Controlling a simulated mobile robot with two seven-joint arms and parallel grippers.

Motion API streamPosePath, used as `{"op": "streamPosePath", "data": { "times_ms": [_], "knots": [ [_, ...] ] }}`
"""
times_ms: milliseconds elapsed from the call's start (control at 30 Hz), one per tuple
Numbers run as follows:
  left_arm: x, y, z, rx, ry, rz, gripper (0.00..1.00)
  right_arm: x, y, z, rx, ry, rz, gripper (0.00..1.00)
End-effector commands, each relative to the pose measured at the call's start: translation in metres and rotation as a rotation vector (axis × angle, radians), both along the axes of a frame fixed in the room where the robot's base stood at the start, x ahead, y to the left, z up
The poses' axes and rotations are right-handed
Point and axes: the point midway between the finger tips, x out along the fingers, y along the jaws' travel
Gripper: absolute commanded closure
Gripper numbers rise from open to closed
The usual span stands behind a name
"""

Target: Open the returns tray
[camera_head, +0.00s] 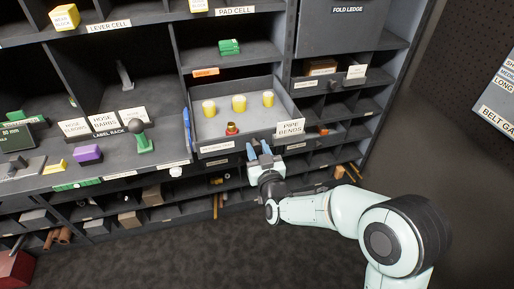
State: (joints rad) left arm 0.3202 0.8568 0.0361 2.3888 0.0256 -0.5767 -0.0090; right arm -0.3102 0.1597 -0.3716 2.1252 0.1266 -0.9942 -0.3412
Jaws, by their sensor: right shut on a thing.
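A grey tray (213,137) stands out of its cell in the middle of the shelving, with its inside showing. It holds three yellow cylinders (239,103) and a small red and gold piece (231,128). The label on its front is too small to read, so I cannot confirm that it is the returns tray. My right gripper (259,149) reaches up from the lower right to the tray's front edge. Its blue fingers are shut at the front, on what looks like the tray's handle, which the fingers hide. My left gripper is out of view.
A "PIPE BENDS" card (290,128) stands at the tray's right front corner. Lower pigeonholes hold assorted blocks. The floor (190,255) in front is clear.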

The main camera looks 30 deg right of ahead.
Motion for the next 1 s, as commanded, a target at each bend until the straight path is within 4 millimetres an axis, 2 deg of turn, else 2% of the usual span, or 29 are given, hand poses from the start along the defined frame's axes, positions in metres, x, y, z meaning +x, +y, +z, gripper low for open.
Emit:
{"op": "streamPosePath", "data": {
  "times_ms": [467, 500, 567, 1000],
  "knots": [
    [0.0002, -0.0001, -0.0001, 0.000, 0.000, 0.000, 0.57, -0.0022, 0.0006, -0.0010, -0.001, 0.002, 0.000, 1.00],
    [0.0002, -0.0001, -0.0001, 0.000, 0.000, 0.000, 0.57, -0.0022, 0.0005, -0.0010, -0.001, 0.002, 0.000, 0.59],
    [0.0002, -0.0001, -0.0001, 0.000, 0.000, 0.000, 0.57, -0.0021, 0.0005, -0.0009, 0.000, 0.002, 0.000, 0.40],
    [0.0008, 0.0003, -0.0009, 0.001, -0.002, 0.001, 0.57, -0.0009, -0.0001, -0.0003, 0.000, 0.000, 0.000, 0.40]
  ]
}}
